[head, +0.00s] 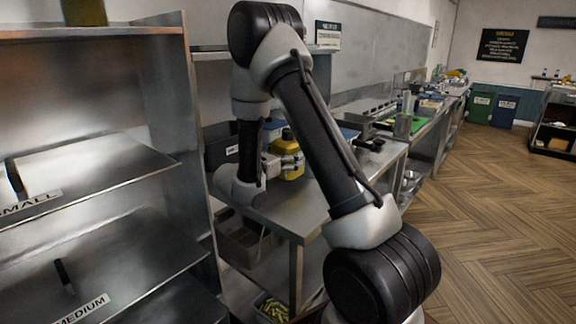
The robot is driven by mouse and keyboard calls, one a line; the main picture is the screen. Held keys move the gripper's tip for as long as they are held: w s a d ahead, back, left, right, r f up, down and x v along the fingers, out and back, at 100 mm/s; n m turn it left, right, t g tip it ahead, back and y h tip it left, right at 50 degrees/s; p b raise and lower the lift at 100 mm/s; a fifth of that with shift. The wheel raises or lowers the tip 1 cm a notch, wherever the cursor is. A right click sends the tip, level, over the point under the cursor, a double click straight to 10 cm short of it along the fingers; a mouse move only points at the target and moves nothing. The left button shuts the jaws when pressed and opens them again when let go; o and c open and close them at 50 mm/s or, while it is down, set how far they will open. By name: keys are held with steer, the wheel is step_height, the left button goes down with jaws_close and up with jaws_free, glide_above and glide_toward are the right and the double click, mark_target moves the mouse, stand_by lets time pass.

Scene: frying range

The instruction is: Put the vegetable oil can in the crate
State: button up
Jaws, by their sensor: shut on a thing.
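A yellow can (288,146) with a dark cap stands upright at the steel table, partly hidden by my arm; I take it as the vegetable oil can. My gripper (284,164) is shut on its side. I cannot tell whether the can's base touches the table. A dark crate-like bin (219,148) with a white label is at the back left of the table, left of the can and partly behind my arm. A grey crate (240,243) sits on the shelf under the table. Which of the two is the task's crate is not clear.
A steel shelf rack with SMALL and MEDIUM labels (82,307) stands close on the left. The steel table (309,203) has bare room at its front. A yellowish-filled container (272,309) is low beneath. Counters run back to the right beside open wooden floor (510,220).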

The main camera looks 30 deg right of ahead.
steer(key=shift+f, duration=1.7)
steer(key=shift+f, duration=0.1)
steer(key=o, duration=1.2)
steer(key=shift+c, duration=0.2)
